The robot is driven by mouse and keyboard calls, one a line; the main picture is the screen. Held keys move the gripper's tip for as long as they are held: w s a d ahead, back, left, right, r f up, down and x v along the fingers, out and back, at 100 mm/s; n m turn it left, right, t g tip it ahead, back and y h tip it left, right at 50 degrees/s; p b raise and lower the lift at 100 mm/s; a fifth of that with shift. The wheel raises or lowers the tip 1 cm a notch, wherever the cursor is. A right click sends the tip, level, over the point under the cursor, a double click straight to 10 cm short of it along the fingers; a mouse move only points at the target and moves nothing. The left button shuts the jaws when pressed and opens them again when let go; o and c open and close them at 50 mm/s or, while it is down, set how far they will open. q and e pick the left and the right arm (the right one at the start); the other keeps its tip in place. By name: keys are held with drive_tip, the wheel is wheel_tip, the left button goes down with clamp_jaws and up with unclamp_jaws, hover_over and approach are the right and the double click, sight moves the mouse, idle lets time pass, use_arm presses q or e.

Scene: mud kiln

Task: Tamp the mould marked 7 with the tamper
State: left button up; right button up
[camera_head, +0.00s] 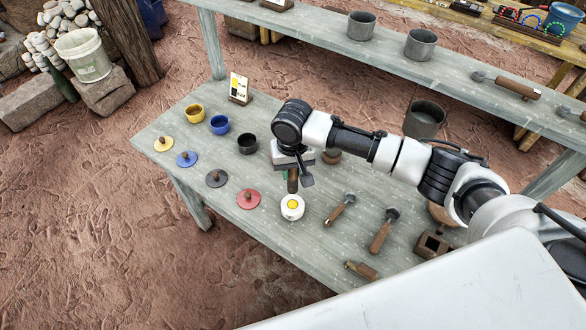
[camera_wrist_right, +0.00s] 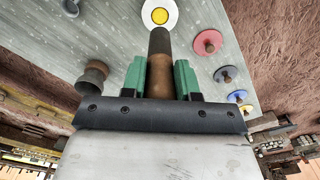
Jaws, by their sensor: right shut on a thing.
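My right gripper (camera_head: 292,168) is shut on an upright brown wooden handle (camera_head: 293,184) with a dark end, which looks like the tamper. In the wrist view the handle (camera_wrist_right: 160,75) stands between the green fingers (camera_wrist_right: 160,78). Just beyond its dark end is a white round piece with a yellow centre (camera_head: 292,213), also in the wrist view (camera_wrist_right: 148,12); I cannot tell whether they touch. A brown block with square openings (camera_head: 431,246), possibly a mould, is partly hidden by my arm. I can read no 7 anywhere. My left gripper is not in view.
Red (camera_head: 248,199), black (camera_head: 216,178), blue (camera_head: 186,158) and yellow (camera_head: 163,143) knobbed discs lie left. Yellow (camera_head: 194,114), blue (camera_head: 219,125) and black (camera_head: 248,144) cups stand behind. Wooden-handled tools (camera_head: 340,210) lie right. Grey pots (camera_head: 361,26) stand on the shelf.

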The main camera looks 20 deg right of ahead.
sight(293, 189)
wheel_tip(293, 189, down, 2)
drive_tip(key=shift+f+b, duration=0.15)
drive_tip(key=shift+b, duration=0.95)
drive_tip(key=shift+f+b, duration=0.7)
drive_tip(key=shift+f, duration=1.75)
drive_tip(key=shift+p, duration=1.05)
drive_tip(key=shift+s+f, duration=0.1)
drive_tip(key=shift+f, duration=0.75)
wheel_tip(293, 189, up, 6)
drive_tip(key=p, duration=0.6)
drive_tip(key=shift+r+p, duration=1.35)
